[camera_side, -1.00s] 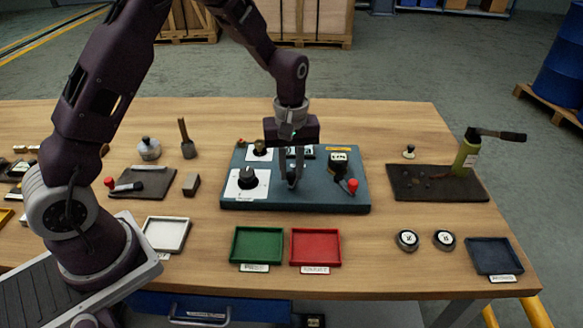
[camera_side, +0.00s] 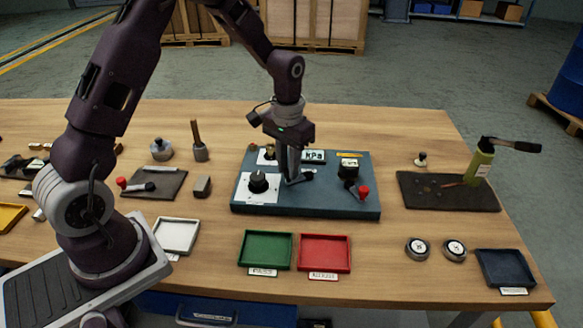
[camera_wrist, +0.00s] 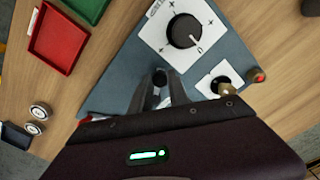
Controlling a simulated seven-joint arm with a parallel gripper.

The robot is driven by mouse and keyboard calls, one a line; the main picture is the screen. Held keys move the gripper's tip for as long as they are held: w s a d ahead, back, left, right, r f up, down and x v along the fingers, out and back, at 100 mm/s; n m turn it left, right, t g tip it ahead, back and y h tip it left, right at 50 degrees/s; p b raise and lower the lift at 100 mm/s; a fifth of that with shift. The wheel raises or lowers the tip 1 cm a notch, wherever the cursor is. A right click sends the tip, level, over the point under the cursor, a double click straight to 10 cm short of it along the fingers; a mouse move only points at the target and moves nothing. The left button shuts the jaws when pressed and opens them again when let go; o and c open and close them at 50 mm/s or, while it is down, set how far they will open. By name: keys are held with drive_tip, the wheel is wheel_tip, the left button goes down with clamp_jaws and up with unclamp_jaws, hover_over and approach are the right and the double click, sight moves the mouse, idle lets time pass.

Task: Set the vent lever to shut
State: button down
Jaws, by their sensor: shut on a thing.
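A blue-grey panel (camera_side: 335,205) lies on the bench. A short lever with a black knob (camera_side: 307,174) sits near its middle, its knob toward the right in the side view. My gripper (camera_side: 292,177) points down at this lever, fingers closed together on it. In the wrist view my gripper (camera_wrist: 160,92) has the black knob (camera_wrist: 160,77) at its fingertips; the fingers hide the rest of the lever. No label naming the vent lever can be read.
Green (camera_side: 266,249) and red (camera_side: 324,252) trays stand in front. A green bottle-like tool (camera_side: 480,162) stands on a dark mat.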

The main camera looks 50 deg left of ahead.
drive_tip(key=shift+w+a+m, duration=0.2)
drive_tip(key=shift+a+m, duration=0.3)
drive_tip(key=shift+m, duration=0.6)
drive_tip(key=shift+a, duration=0.1)
drive_tip(key=c, duration=1.3)
unclamp_jaws()
drive_tip(key=shift+o, duration=0.2)
drive_tip(key=shift+r, duration=0.15)
wheel_tip(320, 180, up, 7)
drive_tip(key=shift+f, duration=0.1)
